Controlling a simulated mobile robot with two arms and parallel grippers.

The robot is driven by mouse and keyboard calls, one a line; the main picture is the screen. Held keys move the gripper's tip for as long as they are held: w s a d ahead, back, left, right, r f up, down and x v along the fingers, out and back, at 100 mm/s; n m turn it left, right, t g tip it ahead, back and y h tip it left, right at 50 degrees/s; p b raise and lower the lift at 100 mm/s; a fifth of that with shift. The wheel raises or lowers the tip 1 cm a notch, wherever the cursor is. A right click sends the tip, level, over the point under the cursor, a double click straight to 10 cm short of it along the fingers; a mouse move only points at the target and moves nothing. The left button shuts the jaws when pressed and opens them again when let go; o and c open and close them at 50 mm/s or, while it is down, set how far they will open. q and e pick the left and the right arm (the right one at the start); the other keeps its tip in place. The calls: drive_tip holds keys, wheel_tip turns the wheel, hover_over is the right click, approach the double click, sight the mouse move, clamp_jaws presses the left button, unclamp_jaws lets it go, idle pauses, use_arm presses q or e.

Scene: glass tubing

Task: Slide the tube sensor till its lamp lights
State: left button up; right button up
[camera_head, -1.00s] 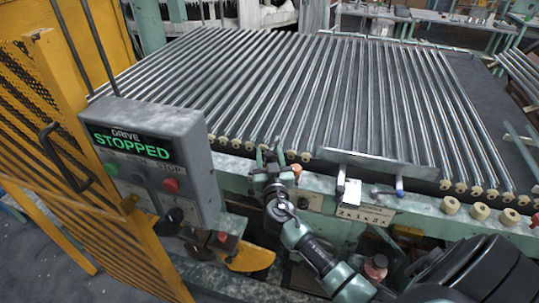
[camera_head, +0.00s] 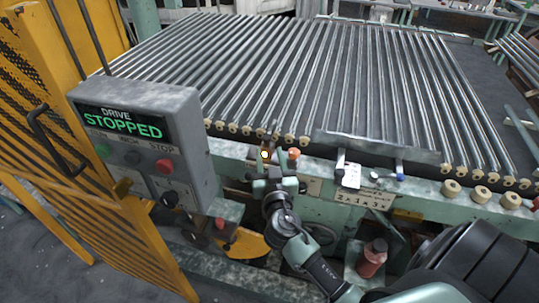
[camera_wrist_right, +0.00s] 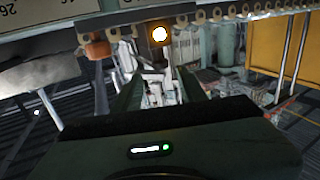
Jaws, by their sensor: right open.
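The tube sensor (camera_head: 266,153) sits on the machine's front rail under the tube ends, left of an orange knob (camera_head: 294,153). Its round lamp is lit, glowing pale yellow. In the right wrist view the lit lamp (camera_wrist_right: 159,35) shows near the top centre, beyond the fingers. My right gripper (camera_head: 274,178) is open, just in front of and below the sensor. In the wrist view its two dark green fingers (camera_wrist_right: 158,88) stand apart with nothing gripped between them. Their exact gap from the sensor is hard to tell. My left gripper is not in view.
Glass tubes (camera_head: 300,70) lie in rows across the roller bed. A grey control box (camera_head: 140,130) reads "DRIVE STOPPED". A yellow mesh guard (camera_head: 50,170) stands at the left.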

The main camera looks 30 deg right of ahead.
sight(262, 145)
drive_tip(key=c, duration=0.5)
drive_tip(key=shift+s+f+n+y, duration=0.15)
drive_tip(key=shift+n+y, duration=0.15)
drive_tip(key=shift+n, duration=0.5)
clamp_jaws()
drive_tip(key=s+a+n+t+y+b, duration=0.3)
drive_tip(key=n+y, duration=0.4)
drive_tip(key=n, duration=1.2)
drive_tip(key=w+r+p, duration=0.1)
drive_tip(key=w+p, duration=0.1)
drive_tip(key=w, duration=0.8)
drive_tip(key=d, duration=0.2)
drive_tip(key=s+d, duration=0.1)
drive_tip(key=shift+s+d+f, duration=0.1)
drive_tip(key=shift+d+f, duration=0.3)
